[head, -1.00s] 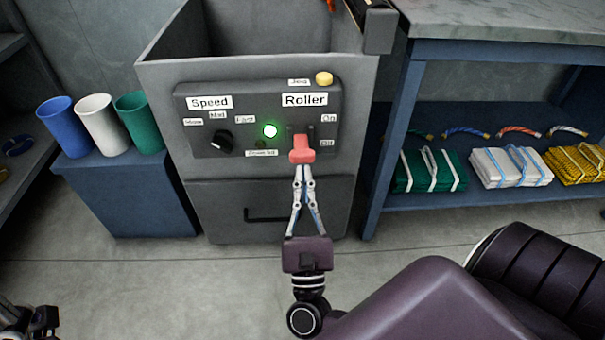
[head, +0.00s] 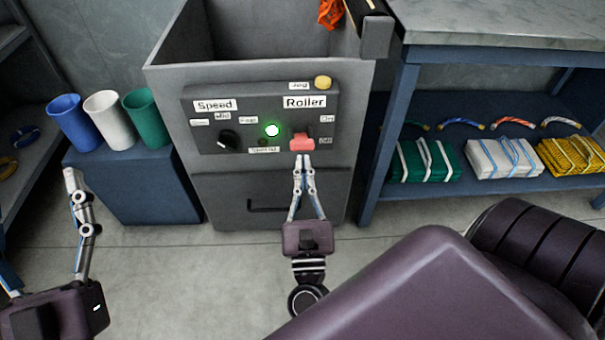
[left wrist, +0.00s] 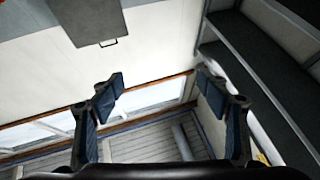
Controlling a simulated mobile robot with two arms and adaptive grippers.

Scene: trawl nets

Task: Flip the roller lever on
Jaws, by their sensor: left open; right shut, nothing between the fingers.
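The roller lever (head: 301,142) has a red handle and sits under the Roller label on the dark control panel (head: 237,108). Its handle is at the lower end of its slot, beside the lower of the two side labels. My right gripper (head: 304,158) is shut and empty, with its fingertips just below the red handle; I cannot tell whether they touch it. My left gripper (left wrist: 161,80) is open and empty in the left wrist view. In the head view it is at the lower left, away from the panel, partly cut off by the frame.
The panel also carries a black speed knob (head: 228,140), a lit green lamp (head: 272,130) and a yellow button (head: 322,82). Blue, white and green cups stand on a blue cabinet (head: 140,190) at left. A workbench (head: 500,30) with folded nets below stands at right.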

